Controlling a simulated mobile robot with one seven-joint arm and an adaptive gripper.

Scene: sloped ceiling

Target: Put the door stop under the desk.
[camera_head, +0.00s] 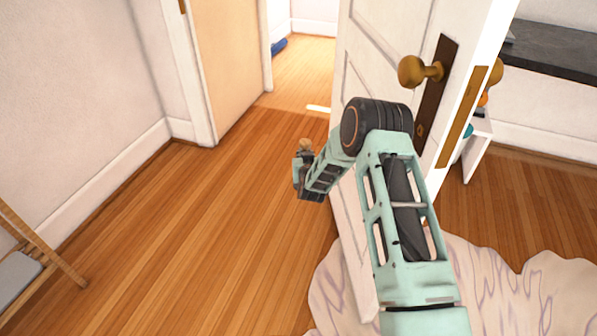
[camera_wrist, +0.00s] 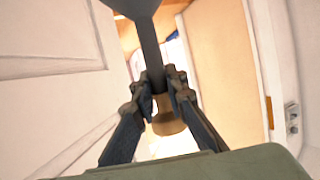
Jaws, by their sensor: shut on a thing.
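In the head view a brown tip of the door stop (camera_head: 305,145) shows at the end of my arm, above the wooden floor and left of the open white door. A dark top (camera_head: 552,52) at the upper right, beyond the door, may be the desk.
The open white door (camera_head: 365,40), with brass knobs (camera_head: 412,71), stands beside my arm. A small white table (camera_head: 481,142) is behind it. A pale patterned rug (camera_head: 495,285) lies at the lower right. A wooden-legged piece (camera_head: 50,250) stands at left. The middle floor is clear.

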